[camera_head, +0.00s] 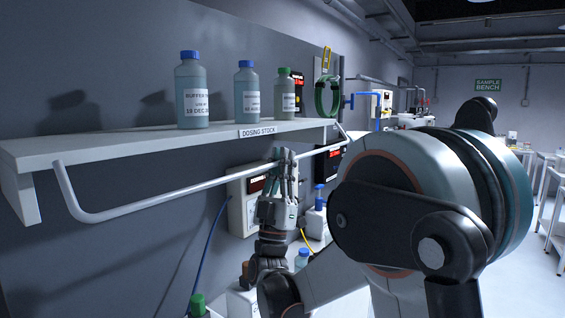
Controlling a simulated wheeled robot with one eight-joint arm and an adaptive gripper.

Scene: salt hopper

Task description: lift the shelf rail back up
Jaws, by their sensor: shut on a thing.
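The shelf rail (190,188) is a pale bar with bent ends. It hangs below the front edge of the shelf (100,144), which carries a "DOSING STOCK" label. The rail's left bend sits lower than its right bend in the picture. My gripper (285,166) is shut on the rail, right of its middle, below the shelf front. Its fingers point up and hide a short stretch of the rail. My arm covers part of the view to the right of it.
Three capped bottles stand on the shelf: a large blue-capped one (193,95), a smaller blue-capped one (247,95) and a green-capped one (284,95). A green ring (320,97) is behind the shelf's right end. More bottles (301,259) and a wall box (238,208) are below.

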